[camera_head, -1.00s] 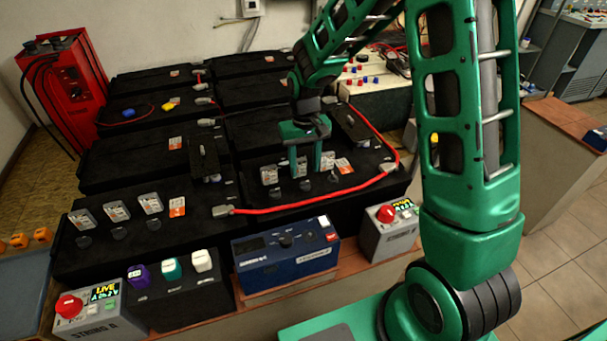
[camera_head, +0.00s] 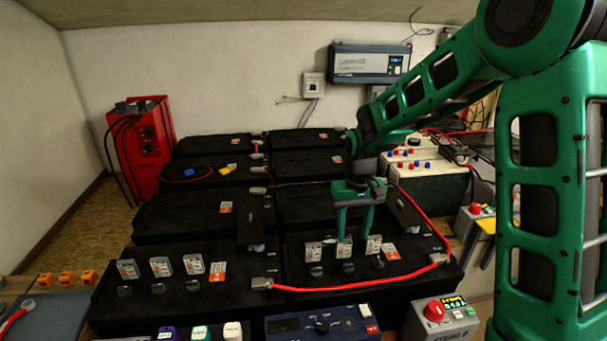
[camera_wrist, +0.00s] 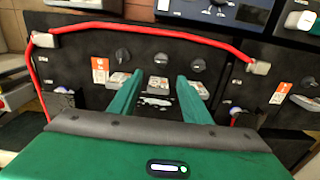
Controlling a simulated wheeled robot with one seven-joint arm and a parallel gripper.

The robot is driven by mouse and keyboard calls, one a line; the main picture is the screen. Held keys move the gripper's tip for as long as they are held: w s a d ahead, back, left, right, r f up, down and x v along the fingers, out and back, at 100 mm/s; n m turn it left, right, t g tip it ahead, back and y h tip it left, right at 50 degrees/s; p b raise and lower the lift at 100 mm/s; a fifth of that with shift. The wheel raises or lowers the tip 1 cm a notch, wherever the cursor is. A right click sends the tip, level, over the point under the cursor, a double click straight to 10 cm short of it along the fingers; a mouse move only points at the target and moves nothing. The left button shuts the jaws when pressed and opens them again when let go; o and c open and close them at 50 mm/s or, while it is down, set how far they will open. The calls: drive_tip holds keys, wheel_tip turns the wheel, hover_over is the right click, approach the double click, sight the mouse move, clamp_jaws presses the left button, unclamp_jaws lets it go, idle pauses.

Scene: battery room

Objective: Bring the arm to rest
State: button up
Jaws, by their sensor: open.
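My green arm reaches in from the right in the head view. My gripper (camera_head: 355,240) points down over the right-hand row of black batteries, its two green fingers apart. In the wrist view the fingers of my gripper (camera_wrist: 156,82) stand open, with a small grey tagged piece (camera_wrist: 158,85) showing between and beyond their tips. I see nothing held. Whether the fingertips touch the battery top (camera_head: 300,265) cannot be told.
A red cable (camera_head: 350,288) loops around the front right battery. A blue meter box (camera_head: 320,325) and a control box with a red button (camera_head: 440,315) stand in front. A red charger (camera_head: 143,145) is at the back left, a wall inverter (camera_head: 368,63) behind.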

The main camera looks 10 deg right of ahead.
drive_tip(key=s+d+r+m, duration=0.3)
drive_tip(key=s+d+r, duration=0.5)
drive_tip(key=s+d, duration=0.55)
drive_tip(key=s+d+r+m, duration=0.1)
drive_tip(key=s+d+m, duration=0.2)
drive_tip(key=s, duration=1.5)
drive_tip(key=shift+s+d+r, duration=0.2)
drive_tip(key=shift+s+d, duration=0.15)
drive_tip(key=shift+s, duration=0.05)
drive_tip(key=shift+w+f, duration=0.25)
drive_tip(key=shift+w, duration=0.4)
